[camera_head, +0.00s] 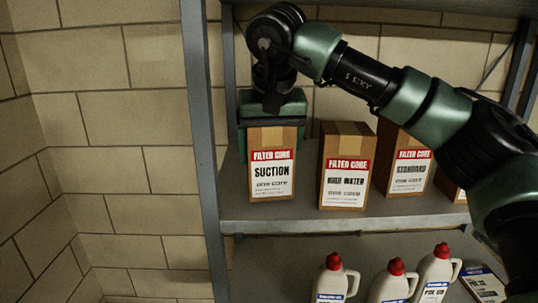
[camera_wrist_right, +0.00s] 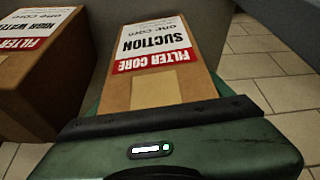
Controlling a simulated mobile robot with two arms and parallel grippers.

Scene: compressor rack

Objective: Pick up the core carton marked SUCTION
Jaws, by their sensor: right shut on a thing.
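The core carton marked SUCTION (camera_head: 271,175) is a brown box with a red and white FILTER CORE label. It is upright at the left end of the upper shelf, near the upright post. My right gripper (camera_head: 272,122) comes down from above and is shut on its upper part. The carton (camera_wrist_right: 158,62) also fills the middle of the right wrist view, against the green gripper body (camera_wrist_right: 180,150). I cannot tell whether its base touches the shelf. My left gripper is not in view.
A HIGH WATER carton (camera_head: 345,170) stands just right, with a STANDARD carton (camera_head: 408,170) beyond it. The grey shelf (camera_head: 300,218) has a post (camera_head: 203,150) at its left. White bottles with red caps (camera_head: 333,283) stand on the lower shelf.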

